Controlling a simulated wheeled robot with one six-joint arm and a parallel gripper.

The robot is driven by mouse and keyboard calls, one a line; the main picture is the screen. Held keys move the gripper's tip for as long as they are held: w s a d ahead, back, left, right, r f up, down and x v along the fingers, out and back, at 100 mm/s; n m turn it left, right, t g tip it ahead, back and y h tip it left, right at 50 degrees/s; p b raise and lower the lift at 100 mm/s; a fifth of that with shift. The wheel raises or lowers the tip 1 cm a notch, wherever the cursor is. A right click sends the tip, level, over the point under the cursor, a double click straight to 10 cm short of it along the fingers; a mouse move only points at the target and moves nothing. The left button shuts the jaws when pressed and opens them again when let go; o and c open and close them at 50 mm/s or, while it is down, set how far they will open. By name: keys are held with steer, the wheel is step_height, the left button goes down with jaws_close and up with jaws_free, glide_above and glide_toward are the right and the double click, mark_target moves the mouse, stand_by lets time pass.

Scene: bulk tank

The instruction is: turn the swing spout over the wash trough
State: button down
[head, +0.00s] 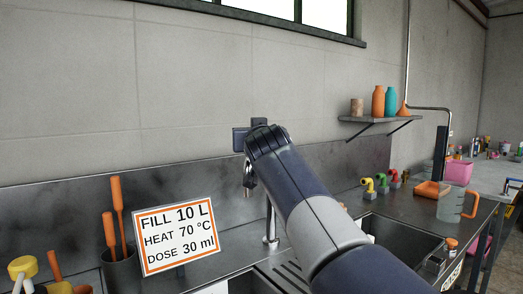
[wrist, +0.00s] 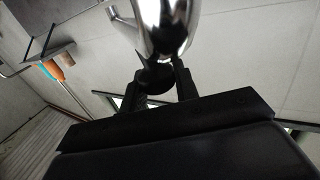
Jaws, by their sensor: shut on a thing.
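The swing spout (wrist: 165,25) is a shiny chrome tube at the top of the wrist view. My gripper (wrist: 160,78) has its dark fingers closed around a small dark part at the spout's lower end. In the head view, a chrome upright (head: 271,220) rises behind the sink, and my wrist and forearm hide most of the spout. A steel basin (head: 397,238) lies to the right of my arm, partly covered by it. Another basin edge shows at the bottom, left of my arm. I cannot tell which basin is the wash trough.
A sign (head: 178,237) stands on the counter at left, beside a pot of orange-handled tools (head: 121,270). Coloured taps (head: 382,184) and a measuring jug (head: 451,205) stand at right. A wall shelf (head: 380,119) holds bottles. The wall is close behind my wrist.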

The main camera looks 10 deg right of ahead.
steer(key=shift+w+a+f+h+b, duration=0.3)
steer(key=shift+a+f+h+b, duration=0.25)
steer(key=shift+f+b, duration=0.25)
steer(key=shift+a+r+m+h+b, duration=0.15)
steer(key=shift+m+h+b, duration=0.15)
steer(key=shift+m, duration=0.2)
steer(key=c, duration=1.3)
jaws_free()
steer(key=shift+s+a+r, duration=0.2)
steer(key=shift+o, duration=1)
steer(key=shift+d+r, duration=0.15)
steer(key=shift+r, duration=0.05)
steer(key=shift+s, duration=0.1)
steer(key=s+b, duration=0.1)
steer(key=s, duration=0.9)
steer(key=shift+s+a+b, duration=0.35)
steer(key=shift+a+b, duration=0.05)
steer(key=shift+w, duration=0.1)
